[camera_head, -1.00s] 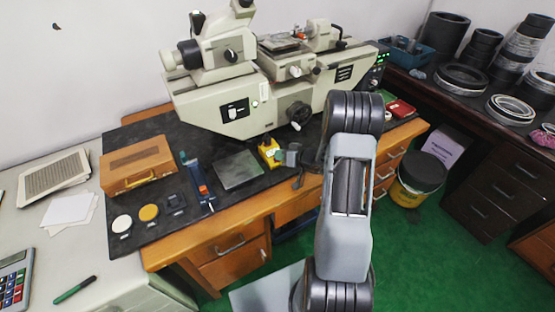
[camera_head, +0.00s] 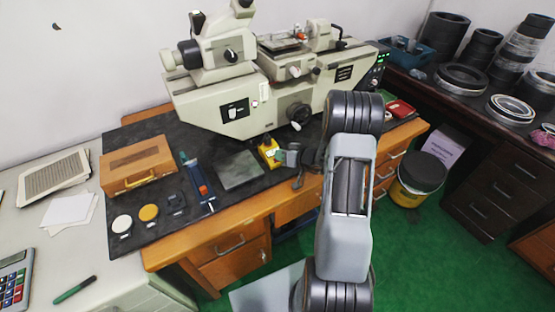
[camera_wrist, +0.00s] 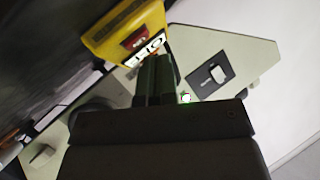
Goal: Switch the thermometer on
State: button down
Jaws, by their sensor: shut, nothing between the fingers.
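The thermometer is the small yellow device (camera_head: 268,150) on the dark mat, near the front edge of the wooden desk. In the wrist view its yellow body (camera_wrist: 112,28) fills the upper left. It has a dark red button and a white display with dark characters, seen at a slant. My gripper (camera_head: 288,156) is just right of the thermometer in the head view. In the wrist view the fingers (camera_wrist: 156,62) are together and empty, with their tips close to the display end. I cannot tell whether they touch it.
A large beige measuring machine (camera_head: 225,103) stands behind the thermometer. A grey metal plate (camera_head: 239,170) lies to its left, beside a blue and red tool (camera_head: 199,183). A wooden box (camera_head: 137,166) is farther left. Dark rings (camera_head: 461,78) lie on the right-hand table.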

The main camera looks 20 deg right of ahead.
jog(key=shift+w+f+b, duration=0.25)
jog(key=shift+f+b, duration=0.3)
jog(key=shift+b, duration=0.95)
dwell(0.4)
jog(key=shift+r, duration=0.15)
jog(key=shift+s+r+b, duration=0.25)
jog(key=shift+r+b, duration=0.1)
jog(key=shift+b, duration=0.1)
notch_tip(320, 180, up, 6)
jog(key=s, duration=0.2)
jog(key=shift+s+d+f, duration=0.15)
jog(key=shift+s+f, duration=0.1)
jog(key=shift+s, duration=0.1)
dwell(0.3)
dwell(0.4)
